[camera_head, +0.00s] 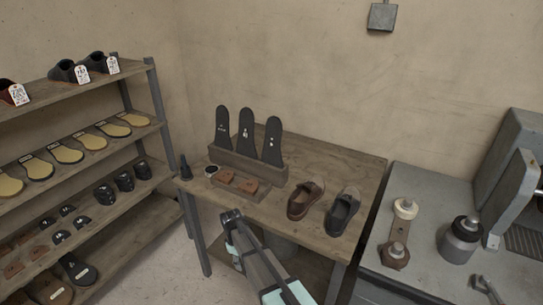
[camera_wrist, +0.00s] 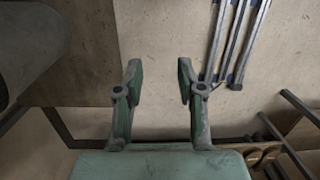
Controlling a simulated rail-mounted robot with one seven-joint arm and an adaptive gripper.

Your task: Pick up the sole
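Three dark upright soles stand in a slotted wooden holder (camera_head: 235,167) on the wooden table: a left one (camera_head: 222,128), a middle one (camera_head: 246,136) and a right one (camera_head: 272,143). Each has a small white mark. Several tan soles (camera_head: 66,153) with dark edges lie on a shelf at left. My gripper (camera_wrist: 158,80) shows in the wrist view with its two green fingers wide apart and nothing between them. In the head view my arm reaches up from the bottom in front of the table.
A brown shoe (camera_head: 306,199) and a dark shoe (camera_head: 343,211) stand on the table (camera_head: 350,165), right of the holder. Reddish-brown pieces (camera_head: 248,187) lie before it. A grey bench (camera_head: 430,200) with a machine is at right. A shelf rack (camera_head: 158,95) stands left, with floor between.

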